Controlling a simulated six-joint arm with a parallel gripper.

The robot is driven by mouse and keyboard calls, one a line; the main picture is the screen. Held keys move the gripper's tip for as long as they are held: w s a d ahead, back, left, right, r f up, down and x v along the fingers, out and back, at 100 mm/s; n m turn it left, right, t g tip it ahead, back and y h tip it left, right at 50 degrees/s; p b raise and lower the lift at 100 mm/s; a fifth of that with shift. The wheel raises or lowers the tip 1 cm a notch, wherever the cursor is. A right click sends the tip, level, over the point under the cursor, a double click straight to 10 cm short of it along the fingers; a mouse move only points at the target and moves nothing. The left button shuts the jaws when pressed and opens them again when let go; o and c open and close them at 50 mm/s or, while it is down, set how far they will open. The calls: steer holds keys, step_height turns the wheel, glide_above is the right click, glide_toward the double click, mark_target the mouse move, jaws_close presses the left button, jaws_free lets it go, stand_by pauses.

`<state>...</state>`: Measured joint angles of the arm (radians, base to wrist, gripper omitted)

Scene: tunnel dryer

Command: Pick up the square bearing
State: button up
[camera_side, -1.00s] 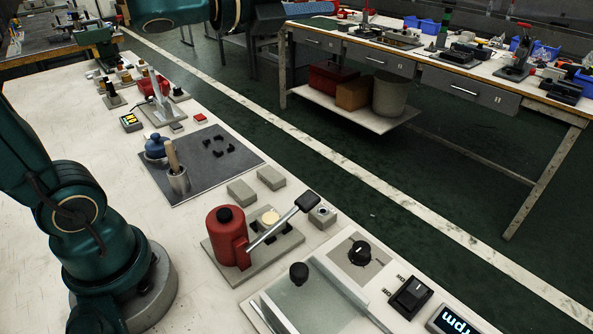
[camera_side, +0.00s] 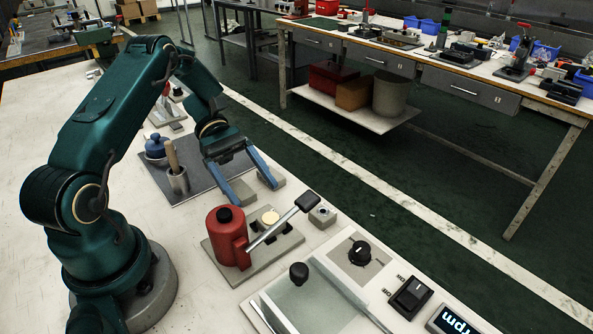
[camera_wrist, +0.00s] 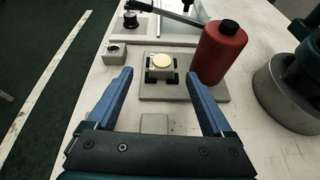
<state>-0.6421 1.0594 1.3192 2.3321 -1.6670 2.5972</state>
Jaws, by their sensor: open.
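The square bearing (camera_side: 322,216) looks to be the small grey square block with a dark round hole in its top. In the wrist view the bearing (camera_wrist: 115,53) lies beyond the left fingertip, outside the span of the fingers. My gripper (camera_side: 254,191) is open and empty, its two blue fingers pointing down over the grey blocks. In the wrist view my gripper (camera_wrist: 159,75) has its fingers wide apart, with a plain grey block (camera_wrist: 155,123) showing between them. Nothing hides the bearing.
A red press (camera_side: 225,237) with a long lever (camera_side: 280,228) stands on a grey plate close to the bearing. A dark mat (camera_side: 190,198) holds a blue pot and a cup. A dial panel (camera_side: 360,256) and rocker switch (camera_side: 410,297) lie in front.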

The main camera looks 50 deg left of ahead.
mark_target(265, 213)
steer(key=shift+s+f+n, duration=0.25)
steer(key=shift+f+n, duration=0.05)
steer(key=shift+f, duration=0.25)
steer(key=shift+x, duration=2.35)
steer(key=shift+w+r, duration=0.1)
jaws_close()
